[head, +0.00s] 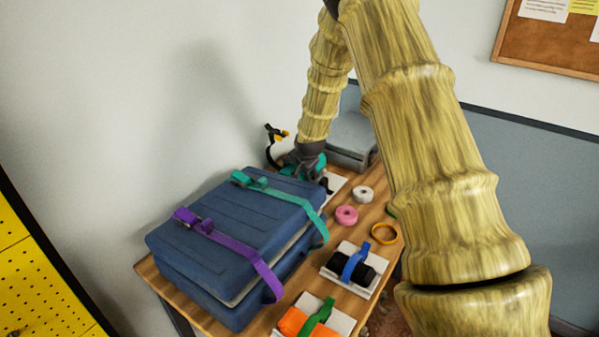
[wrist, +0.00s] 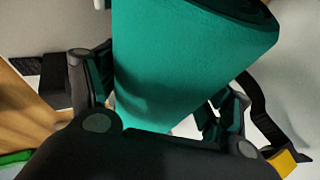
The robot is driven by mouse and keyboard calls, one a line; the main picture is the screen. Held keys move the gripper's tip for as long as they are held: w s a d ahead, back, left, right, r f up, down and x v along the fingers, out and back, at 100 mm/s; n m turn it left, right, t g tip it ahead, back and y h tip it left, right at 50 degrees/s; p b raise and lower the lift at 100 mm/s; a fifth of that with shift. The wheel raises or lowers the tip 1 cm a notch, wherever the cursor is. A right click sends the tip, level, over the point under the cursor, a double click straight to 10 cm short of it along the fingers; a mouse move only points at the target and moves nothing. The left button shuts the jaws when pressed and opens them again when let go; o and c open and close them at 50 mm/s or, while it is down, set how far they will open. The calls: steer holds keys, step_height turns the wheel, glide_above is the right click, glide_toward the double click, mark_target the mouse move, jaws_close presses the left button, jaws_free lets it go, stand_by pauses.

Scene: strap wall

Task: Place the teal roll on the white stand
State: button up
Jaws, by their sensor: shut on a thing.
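The teal roll (wrist: 185,60) fills the upper middle of the wrist view, between the two fingers of my gripper (wrist: 160,105). My gripper is shut on it. In the head view my gripper (head: 308,168) is at the far end of the table by the wall, and only a little of the teal roll (head: 321,161) shows there. A white stand (head: 336,183) shows partly beside and below my gripper; the rest is hidden. I cannot tell whether the roll touches it.
A blue case (head: 200,262) with purple and teal straps takes up the table's left. A pink roll (head: 346,216), a pale roll (head: 363,194) and an orange ring (head: 384,233) lie to the right. Strapped black (head: 371,272) and orange (head: 293,321) rolls sit on white bases nearer.

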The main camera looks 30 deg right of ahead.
steer(key=o, duration=0.8)
steer(key=shift+f, duration=0.15)
steer(key=shift+r, duration=0.25)
steer(key=shift+s+a+r, duration=0.1)
steer(key=shift+s+r, duration=0.05)
steer(key=shift+r, duration=0.1)
steer(key=b+v, duration=0.1)
steer(key=v, duration=1)
steer(key=shift+s+r+b, duration=0.1)
steer(key=shift+b, duration=0.3)
